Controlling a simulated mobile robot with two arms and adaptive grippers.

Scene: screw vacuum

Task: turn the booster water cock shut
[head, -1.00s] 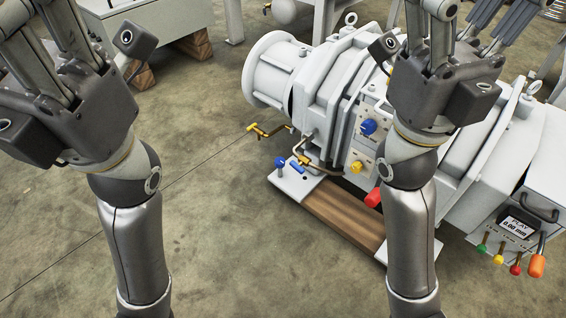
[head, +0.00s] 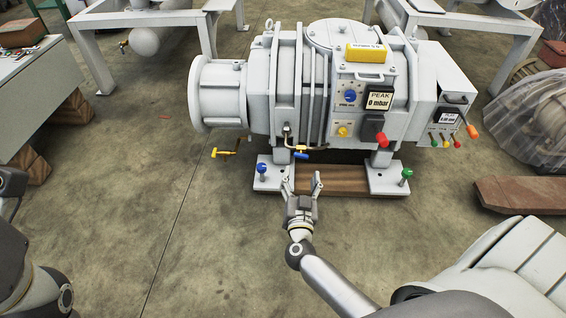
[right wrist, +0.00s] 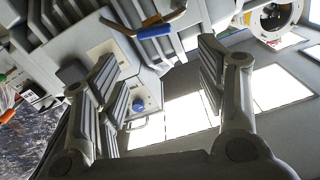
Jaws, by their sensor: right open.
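A cock with a blue lever (head: 301,151) sits on a bent brass pipe at the machine's lower front; its lever lies roughly sideways. It also shows at the top of the right wrist view (right wrist: 155,30). A yellow-handled cock (head: 226,153) sticks out further left, below the big flange. Which one is the booster water cock, I cannot tell. My right gripper (head: 304,183) is open and empty, pointing at the machine just in front of the blue lever, apart from it. Only a dark edge of my left gripper shows at the left border; its fingers are hidden.
Blue (head: 262,169) and green (head: 405,174) knobs stand on the white feet beside the wooden beam (head: 340,182). A control panel (head: 362,105) is above right. A wooden block (head: 512,193) lies at right. The floor at left is clear.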

